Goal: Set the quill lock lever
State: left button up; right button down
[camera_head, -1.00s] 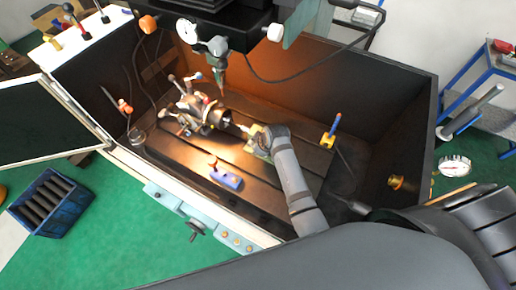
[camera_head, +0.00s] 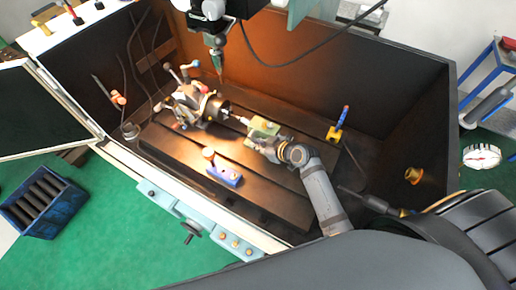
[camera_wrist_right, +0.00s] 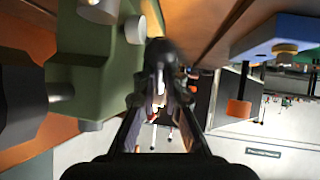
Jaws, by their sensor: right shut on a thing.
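The green tailstock block (camera_head: 265,127) stands on the slotted machine table, right of the chuck (camera_head: 213,108). In the right wrist view, the green block (camera_wrist_right: 95,60) fills the upper left, with pale round knobs on it. My right gripper (camera_head: 259,144) is at the near side of the block. Its fingers converge on a dark rounded knob of the quill lock lever (camera_wrist_right: 160,55), and it is shut on this. The rest of the lever is mostly hidden behind the knob and the fingers. My left gripper is not in view.
A blue block (camera_head: 225,176) with an orange knob sits on the near part of the table. A yellow-based stand (camera_head: 334,134) with a blue handle is at the right. The spindle tool (camera_head: 217,62) hangs above the chuck. Dark enclosure walls surround the table.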

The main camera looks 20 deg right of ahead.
jog(key=shift+s+f+b, duration=0.25)
jog(key=shift+f+b, duration=0.2)
jog(key=shift+f, duration=0.15)
jog(key=c, duration=1.6)
grip_release()
jog(key=shift+w+r, duration=0.1)
